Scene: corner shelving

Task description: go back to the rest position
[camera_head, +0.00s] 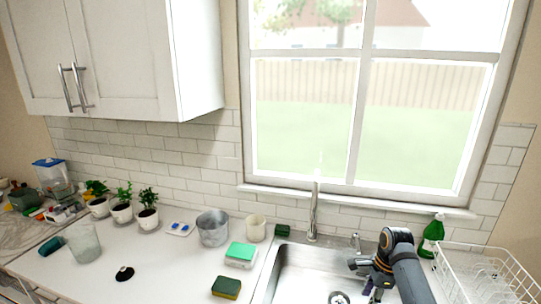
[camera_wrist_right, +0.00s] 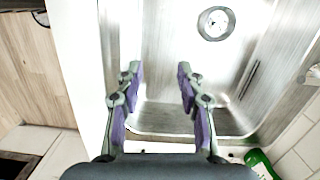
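My right arm comes in at the lower right of the head view, with its gripper (camera_head: 371,279) over the sink (camera_head: 290,270). In the right wrist view the right gripper (camera_wrist_right: 158,75) has its two purple-padded fingers spread apart with nothing between them. Below them is the steel basin (camera_wrist_right: 160,118) with its round drain (camera_wrist_right: 216,23). My left gripper is not in the head view.
A faucet (camera_head: 314,210) stands behind the sink. A green bottle (camera_head: 432,236) and a white dish rack (camera_head: 485,275) are at the right. Sponges (camera_head: 226,287), a metal pot (camera_head: 212,228) and potted plants (camera_head: 148,212) stand on the left counter (camera_head: 165,265).

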